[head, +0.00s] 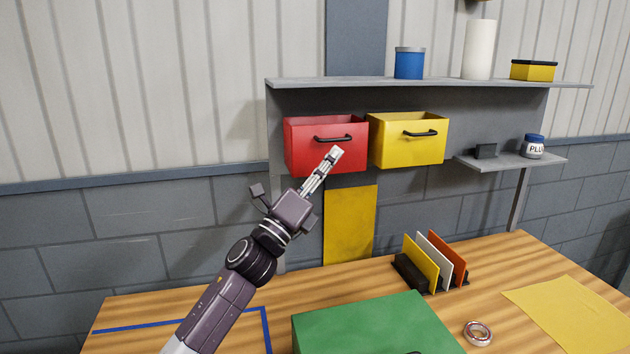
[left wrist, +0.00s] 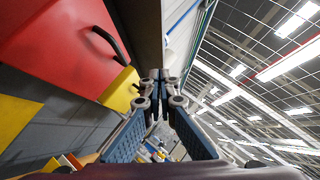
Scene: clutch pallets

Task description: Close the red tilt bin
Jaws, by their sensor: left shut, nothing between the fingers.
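The red tilt bin (head: 310,158) hangs on the grey rack under the top shelf, left of a yellow bin. Its front leans outward and its open top shows, so it is tilted open. A black handle (head: 333,138) is on its front. My left gripper (head: 337,151) is shut and empty, in front of the red bin's right side just below the handle in the head view; I cannot tell whether it touches. In the left wrist view the red bin (left wrist: 60,50) fills the upper left, beside the shut fingers (left wrist: 158,75). My right gripper is not in view.
The yellow bin (head: 408,150) is also tilted open. The top shelf (head: 440,83) runs above both bins. Below, the wooden table (head: 510,258) holds a green box (head: 375,325), a file rack (head: 412,272) and a metal ring (head: 478,332).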

